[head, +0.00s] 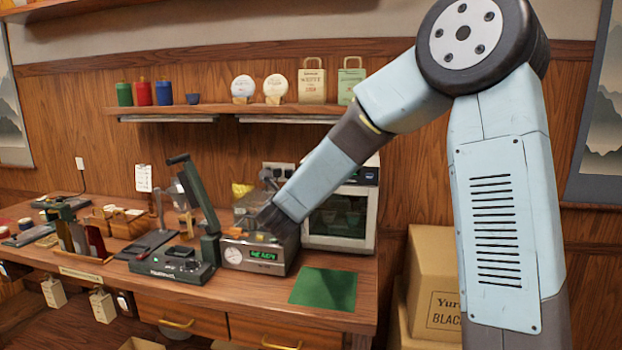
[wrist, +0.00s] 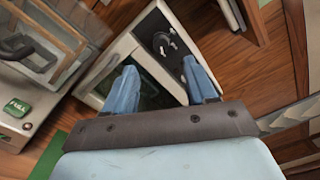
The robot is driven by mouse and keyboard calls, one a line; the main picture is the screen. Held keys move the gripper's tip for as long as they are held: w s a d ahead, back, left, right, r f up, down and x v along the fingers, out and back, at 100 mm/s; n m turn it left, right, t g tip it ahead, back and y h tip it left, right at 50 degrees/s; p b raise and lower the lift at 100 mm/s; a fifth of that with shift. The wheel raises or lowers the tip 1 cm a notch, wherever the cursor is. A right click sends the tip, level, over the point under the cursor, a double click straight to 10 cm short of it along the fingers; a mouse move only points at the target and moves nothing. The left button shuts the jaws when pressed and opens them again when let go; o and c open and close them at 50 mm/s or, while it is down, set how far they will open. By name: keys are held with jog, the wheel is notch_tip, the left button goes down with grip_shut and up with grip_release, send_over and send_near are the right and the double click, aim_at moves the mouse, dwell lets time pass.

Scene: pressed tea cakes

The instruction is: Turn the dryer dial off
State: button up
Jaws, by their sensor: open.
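The dryer is a white box with a dark glass door and stands at the right end of the counter (head: 368,229). In the wrist view its pale front (wrist: 118,52) is tilted. A black control panel with a round, light-marked dial (wrist: 163,42) lies beyond my fingertips. My gripper (wrist: 160,75) is open and empty, with its two blue fingers apart and pointing toward the dryer's front. The dial is between and beyond the fingers, with no visible contact. In the head view my arm partly covers the dryer, and the dial cannot be made out.
A metal machine with a gauge and green display (head: 252,257) stands left of the dryer. A dark press with a raised lever (head: 200,215) is further left. A green mat (head: 325,288) lies in front. Cardboard boxes (head: 432,275) stand right of the counter. A shelf (head: 230,109) runs above.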

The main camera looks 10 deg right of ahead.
jog(key=x, duration=0.9)
jog(key=shift+c, duration=0.2)
jog(key=shift+f, duration=0.1)
jog(key=c, duration=1)
jog(key=shift+n, duration=0.4)
jog(key=n, duration=1.5)
jog(key=f+n, duration=0.1)
jog(key=n, duration=0.7)
jog(key=shift+s+d, duration=0.1)
jog(key=shift+d, duration=0.1)
jog(key=shift+r, duration=0.1)
